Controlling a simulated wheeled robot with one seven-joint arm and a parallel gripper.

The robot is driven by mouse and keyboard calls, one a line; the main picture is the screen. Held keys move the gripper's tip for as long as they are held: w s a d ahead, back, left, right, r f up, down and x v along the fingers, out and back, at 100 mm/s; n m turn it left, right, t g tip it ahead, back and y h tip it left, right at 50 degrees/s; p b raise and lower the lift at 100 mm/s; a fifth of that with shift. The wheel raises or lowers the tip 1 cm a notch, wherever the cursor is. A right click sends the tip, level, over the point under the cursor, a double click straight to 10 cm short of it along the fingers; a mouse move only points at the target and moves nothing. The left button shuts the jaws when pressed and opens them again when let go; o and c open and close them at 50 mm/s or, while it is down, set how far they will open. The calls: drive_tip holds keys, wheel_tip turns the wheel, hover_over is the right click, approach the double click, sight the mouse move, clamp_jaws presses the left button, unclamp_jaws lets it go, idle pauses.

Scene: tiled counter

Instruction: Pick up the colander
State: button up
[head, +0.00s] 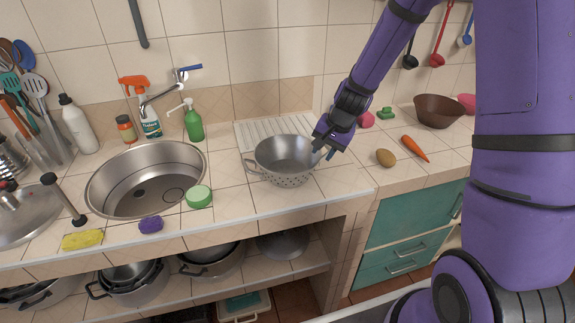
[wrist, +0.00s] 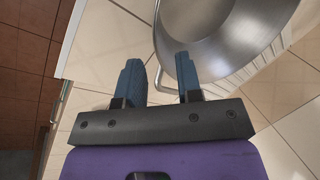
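The colander (head: 284,160) is a grey metal bowl with holes low in its wall and a handle loop at its left. It stands upright on the tiled counter, right of the sink. My gripper (head: 325,150) is at the colander's right rim. In the wrist view, the colander (wrist: 225,35) fills the top right. The two blue fingers of my gripper (wrist: 159,75) are apart. The right finger overlaps the bowl's near edge, and a wire handle of the colander shows between the fingers. I cannot tell whether either finger touches it.
The sink (head: 145,180) lies left, with a green round sponge (head: 199,197) between it and the colander. A ribbed drainer (head: 270,131) is behind the colander. A potato (head: 386,157), a carrot (head: 415,148) and a brown bowl (head: 438,111) are to the right. The counter's front edge is close.

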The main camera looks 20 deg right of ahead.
drive_tip(key=shift+x, duration=2.7)
clamp_jaws()
